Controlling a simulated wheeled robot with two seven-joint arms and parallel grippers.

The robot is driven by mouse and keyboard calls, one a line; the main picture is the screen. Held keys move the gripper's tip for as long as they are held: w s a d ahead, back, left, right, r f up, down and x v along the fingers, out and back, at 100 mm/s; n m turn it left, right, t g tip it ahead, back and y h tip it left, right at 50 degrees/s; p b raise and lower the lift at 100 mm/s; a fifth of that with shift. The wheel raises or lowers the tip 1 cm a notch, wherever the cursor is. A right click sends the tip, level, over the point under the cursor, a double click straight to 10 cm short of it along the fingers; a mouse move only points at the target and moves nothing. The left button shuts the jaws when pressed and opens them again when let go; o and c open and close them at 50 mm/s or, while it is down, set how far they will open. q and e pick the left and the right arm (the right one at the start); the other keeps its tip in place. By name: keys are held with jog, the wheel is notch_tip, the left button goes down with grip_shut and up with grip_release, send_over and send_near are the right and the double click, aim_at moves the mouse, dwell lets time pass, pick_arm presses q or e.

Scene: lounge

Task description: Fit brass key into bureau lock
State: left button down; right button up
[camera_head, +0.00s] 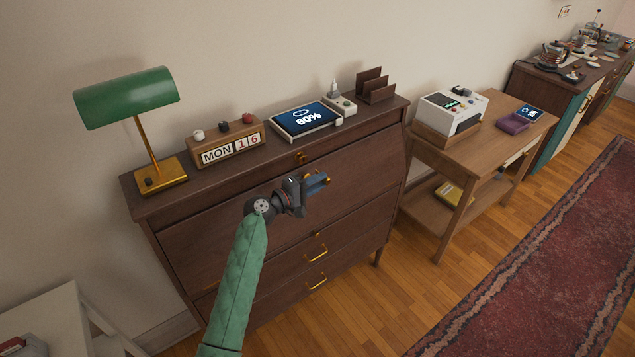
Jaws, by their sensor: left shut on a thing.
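The dark wooden bureau (200,243) stands against the wall, its sloped front closed. A small round brass fitting, which looks like the bureau lock (300,157), sits at the top middle of that front. My left gripper (318,182) is in front of the sloped panel, below and a little right of the lock. It is shut on the brass key (327,181), of which only a small brass-coloured bit shows at the blue-grey fingers. The key is apart from the lock in the picture. Its shape and direction are too small to tell. My right gripper is out of view.
On the bureau top stand a green lamp (127,97), a calendar block (228,145), a tablet (305,119) and a letter rack (374,86). Brass drawer handles (316,254) project below my gripper.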

pick_arm(q)
jog(key=w+a+b, duration=0.1)
jog(key=w, duration=0.1)
jog(key=w+a, duration=0.2)
jog(key=shift+w+a+b, duration=0.1)
jog(key=shift+w+b, duration=0.2)
jog(key=shift+b, duration=0.1)
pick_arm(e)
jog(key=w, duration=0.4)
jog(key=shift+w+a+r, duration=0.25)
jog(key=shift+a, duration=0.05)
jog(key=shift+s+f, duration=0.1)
pick_arm(q)
jog(key=shift+a+b, duration=0.15)
jog(key=shift+b, duration=0.2)
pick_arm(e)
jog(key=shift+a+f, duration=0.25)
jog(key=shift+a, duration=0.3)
